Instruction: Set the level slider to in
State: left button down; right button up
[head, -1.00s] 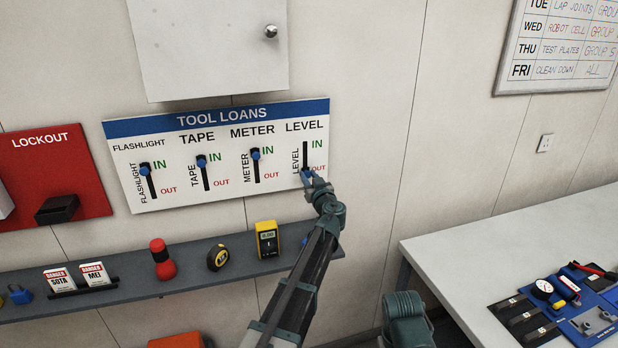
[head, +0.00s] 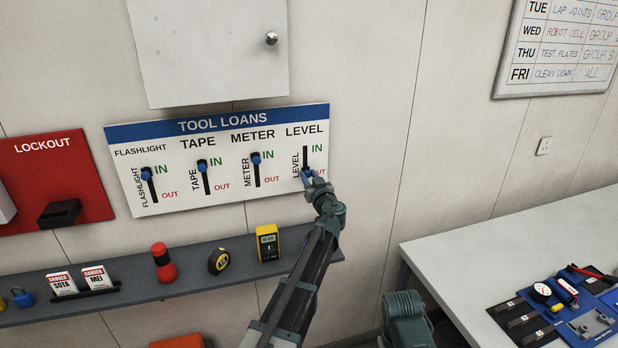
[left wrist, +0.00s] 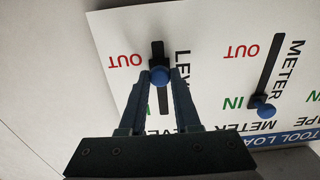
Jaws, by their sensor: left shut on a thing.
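The level slider is the rightmost one on the white tool loans board (head: 225,185). Its blue knob (left wrist: 160,75) sits on a dark upright slot, near the middle of the slot in the left wrist view, where the board appears upside down. My left gripper (head: 307,176) is shut on the knob, one finger on each side. My right gripper is not in view.
The meter slider (head: 256,158), tape slider (head: 202,166) and flashlight slider (head: 146,173) have their knobs at the IN end. A grey shelf (head: 200,275) with a multimeter (head: 268,243) runs below the board. A white table (head: 500,235) stands at right.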

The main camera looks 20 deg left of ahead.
aim_at(305, 148)
pick_arm(q)
notch_tip(305, 148, up, 8)
jog(key=p, duration=0.7)
jog(key=shift+w+f, duration=0.1)
jog(key=c, duration=0.6)
grip_release()
jog(key=shift+c, duration=0.2)
jog(key=v, duration=1.4)
